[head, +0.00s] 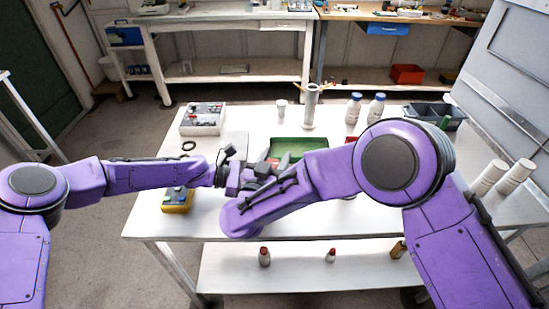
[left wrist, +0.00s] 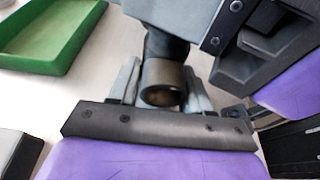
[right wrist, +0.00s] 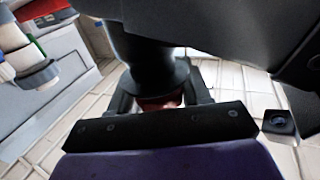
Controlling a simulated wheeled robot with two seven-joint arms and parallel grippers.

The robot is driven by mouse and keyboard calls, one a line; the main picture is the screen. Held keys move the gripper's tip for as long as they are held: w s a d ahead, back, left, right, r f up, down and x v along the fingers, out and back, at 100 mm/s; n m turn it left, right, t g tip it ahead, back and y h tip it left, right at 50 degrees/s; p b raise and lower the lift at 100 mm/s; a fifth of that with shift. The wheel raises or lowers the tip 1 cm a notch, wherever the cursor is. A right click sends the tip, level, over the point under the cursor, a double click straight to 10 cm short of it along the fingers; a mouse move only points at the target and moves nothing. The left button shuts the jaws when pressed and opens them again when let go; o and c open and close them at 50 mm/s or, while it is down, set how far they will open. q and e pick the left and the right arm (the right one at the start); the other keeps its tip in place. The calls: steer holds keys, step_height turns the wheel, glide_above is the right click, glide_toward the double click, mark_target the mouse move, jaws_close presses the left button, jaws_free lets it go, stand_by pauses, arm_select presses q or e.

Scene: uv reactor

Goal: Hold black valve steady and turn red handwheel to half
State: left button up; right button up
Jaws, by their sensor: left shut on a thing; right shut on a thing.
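The black valve (left wrist: 163,78) stands between the fingers of my left gripper (left wrist: 160,88) in the left wrist view, with an open round pipe end facing the camera. The left gripper is shut on it. In the right wrist view, the valve's dark body (right wrist: 150,60) flares down to the red handwheel (right wrist: 160,101), of which only a small red part shows. My right gripper (right wrist: 160,92) is shut on the handwheel. In the head view both grippers meet close together over the table, and the valve (head: 229,155) is a dark shape there, partly hidden by them.
A green tray (head: 300,143) lies just beyond my grippers on the white table (head: 240,118). White bottles (head: 354,108) stand at the back right.

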steer(key=o, duration=1)
step_height(320, 180, up, 10)
